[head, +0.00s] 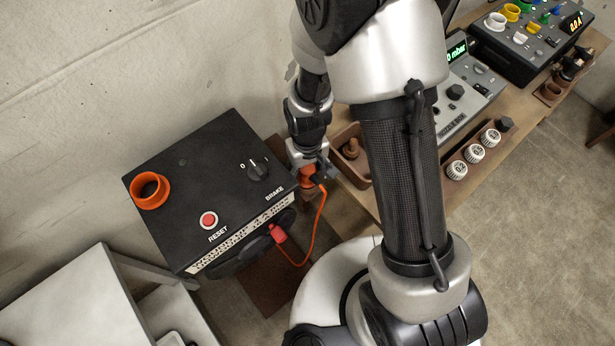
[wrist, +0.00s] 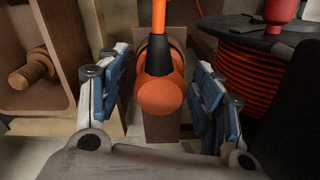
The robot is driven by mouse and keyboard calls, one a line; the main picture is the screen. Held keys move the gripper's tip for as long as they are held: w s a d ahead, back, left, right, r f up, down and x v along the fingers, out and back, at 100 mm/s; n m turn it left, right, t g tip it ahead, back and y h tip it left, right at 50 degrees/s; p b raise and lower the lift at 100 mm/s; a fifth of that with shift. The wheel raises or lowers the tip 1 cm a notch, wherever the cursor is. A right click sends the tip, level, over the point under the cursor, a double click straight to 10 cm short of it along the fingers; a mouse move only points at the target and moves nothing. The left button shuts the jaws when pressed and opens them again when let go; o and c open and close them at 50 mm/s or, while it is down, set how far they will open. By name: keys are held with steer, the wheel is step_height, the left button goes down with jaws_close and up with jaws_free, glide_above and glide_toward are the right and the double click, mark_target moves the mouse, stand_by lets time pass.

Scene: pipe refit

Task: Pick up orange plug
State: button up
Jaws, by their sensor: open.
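The orange plug (wrist: 162,96) stands between the two blue-padded fingers of my gripper (wrist: 162,80) in the wrist view. It has a black collar, and an orange cable runs up from it. The fingers are open, with a gap on each side of the plug. In the head view my gripper (head: 316,172) is at the right edge of the black brake box (head: 200,180), and the plug (head: 307,173) is partly hidden by it. A brown block (wrist: 162,130) shows behind the plug.
A brown tray with a bolt (wrist: 36,72) is close on the left in the wrist view. A black reel of orange cable (wrist: 262,65) is close on the right. An orange ring (head: 150,190) sits on the box. A wooden bench with instrument panels (head: 470,90) is at right.

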steer(key=shift+c, duration=0.5)
steer(key=c, duration=1.2)
